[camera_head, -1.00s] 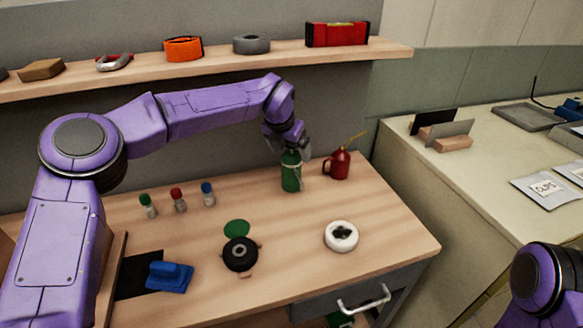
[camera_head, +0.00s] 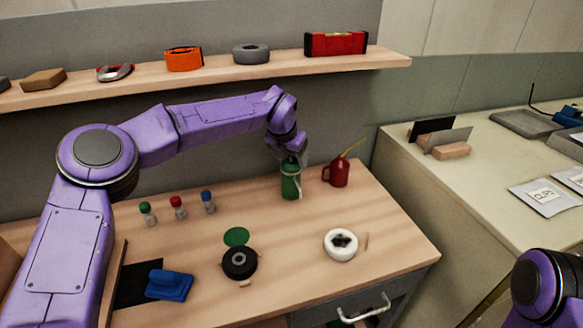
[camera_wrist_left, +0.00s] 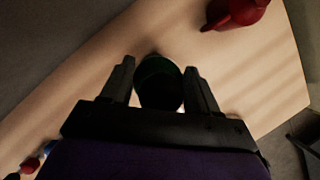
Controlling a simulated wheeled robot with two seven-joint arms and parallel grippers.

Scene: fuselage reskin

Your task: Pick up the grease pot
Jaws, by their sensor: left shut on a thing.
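A green bottle-shaped container (camera_head: 291,184) with a pale strap stands upright at the back of the wooden workbench. I cannot tell for sure whether it is the grease pot. My left gripper (camera_head: 290,157) reaches it from above and behind and is shut on it. In the left wrist view the dark green body (camera_wrist_left: 159,84) sits between my two black fingers. The gripper partly hides its top. I cannot see any gap under it. My right gripper is out of view; only a purple link of my right arm shows at the lower right.
A red oil can (camera_head: 336,173) stands close right of the bottle. A black round piece (camera_head: 239,263), a green disc (camera_head: 236,237) and a white ring-shaped piece (camera_head: 341,244) lie in front. Several small capped bottles (camera_head: 178,207) stand left. A shelf (camera_head: 215,71) runs above.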

